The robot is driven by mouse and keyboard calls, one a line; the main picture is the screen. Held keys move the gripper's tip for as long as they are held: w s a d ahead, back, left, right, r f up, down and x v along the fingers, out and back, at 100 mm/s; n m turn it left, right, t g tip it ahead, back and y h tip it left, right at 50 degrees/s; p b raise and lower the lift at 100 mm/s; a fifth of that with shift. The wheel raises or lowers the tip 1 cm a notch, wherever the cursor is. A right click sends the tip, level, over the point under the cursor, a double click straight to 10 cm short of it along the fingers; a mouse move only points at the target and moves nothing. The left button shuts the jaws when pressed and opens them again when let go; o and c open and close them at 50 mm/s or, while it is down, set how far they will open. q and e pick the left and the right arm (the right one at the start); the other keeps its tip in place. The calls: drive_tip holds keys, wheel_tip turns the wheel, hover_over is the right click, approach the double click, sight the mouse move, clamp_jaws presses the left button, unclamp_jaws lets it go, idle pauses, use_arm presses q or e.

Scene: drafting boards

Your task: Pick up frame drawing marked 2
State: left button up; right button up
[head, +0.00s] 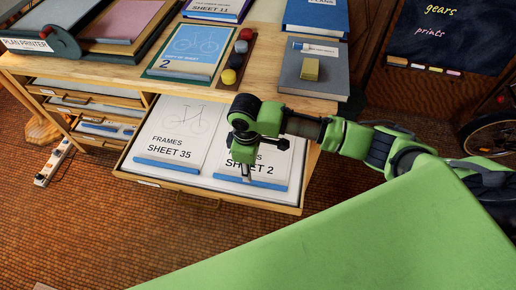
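The frame drawing marked 2 (266,178), a white sheet lettered "SHEET 2" with a blue strip along its front edge, lies in the open drawer (170,191). My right gripper (246,176) points down over this sheet, with its tips at or just above the blue strip. The gripper and wrist hide part of the lettering and most of the sheet's upper part. I cannot tell whether the fingers are open, or whether they touch the strip. A similar sheet marked 35 (172,138) lies beside it on the left. My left gripper is not in view.
A power strip (50,165) lies on the floor at left.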

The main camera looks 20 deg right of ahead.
drive_tip(key=shift+s+f, duration=0.1)
drive_tip(key=shift+f, duration=3.35)
clamp_jaws()
